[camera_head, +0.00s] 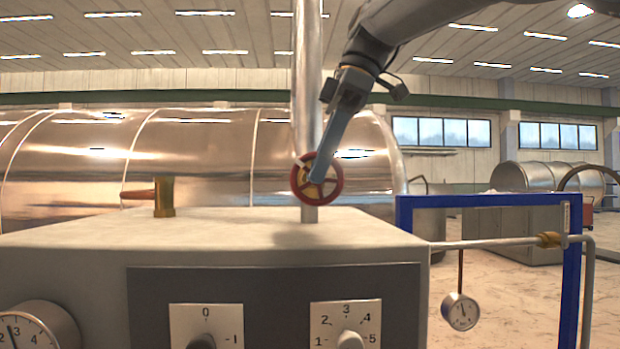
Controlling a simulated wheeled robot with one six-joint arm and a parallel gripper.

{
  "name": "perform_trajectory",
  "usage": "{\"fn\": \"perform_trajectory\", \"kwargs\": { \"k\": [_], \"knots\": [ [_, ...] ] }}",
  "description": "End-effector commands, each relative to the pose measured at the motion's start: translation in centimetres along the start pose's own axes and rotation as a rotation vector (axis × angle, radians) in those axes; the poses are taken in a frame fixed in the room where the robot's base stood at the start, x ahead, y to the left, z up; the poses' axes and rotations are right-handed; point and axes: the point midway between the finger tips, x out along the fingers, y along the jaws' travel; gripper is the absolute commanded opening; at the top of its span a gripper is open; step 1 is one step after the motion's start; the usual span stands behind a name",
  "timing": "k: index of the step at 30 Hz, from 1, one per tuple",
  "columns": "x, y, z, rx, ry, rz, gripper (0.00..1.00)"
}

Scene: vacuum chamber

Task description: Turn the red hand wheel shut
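The red hand wheel (336,190) is mounted on the vertical metal pipe (307,80), just above the top of the grey control box. It has a red rim, with a yellowish hub and spokes and one whitish mark at its upper left. My gripper (318,178) reaches down from the upper right, with its blue-grey end at the middle of the wheel. The tip overlaps the hub and upper spokes. Whether it touches the wheel, and whether the fingers are open or shut, I cannot tell.
The grey control box (120,240) with dials fills the foreground. A brass fitting with a red handle (138,194) stands at the left. A blue frame (572,270), a side pipe (485,243) and a hanging gauge (460,311) are at the right. A large shiny tank (210,150) lies behind.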

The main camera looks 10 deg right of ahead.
Motion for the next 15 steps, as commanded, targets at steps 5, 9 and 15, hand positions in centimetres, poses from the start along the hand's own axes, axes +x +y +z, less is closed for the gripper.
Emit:
{"fn": "perform_trajectory", "kwargs": {
  "k": [5, 9, 15],
  "knots": [
    [2.1, -0.1, -0.1, -0.001, 0.0, -0.002, 0.3],
    [3.0, -0.1, -0.1, -0.002, 0.0, -0.001, 0.3],
    [3.2, 0.0, -0.1, -0.002, 0.0, 0.001, 0.3]
  ]
}}
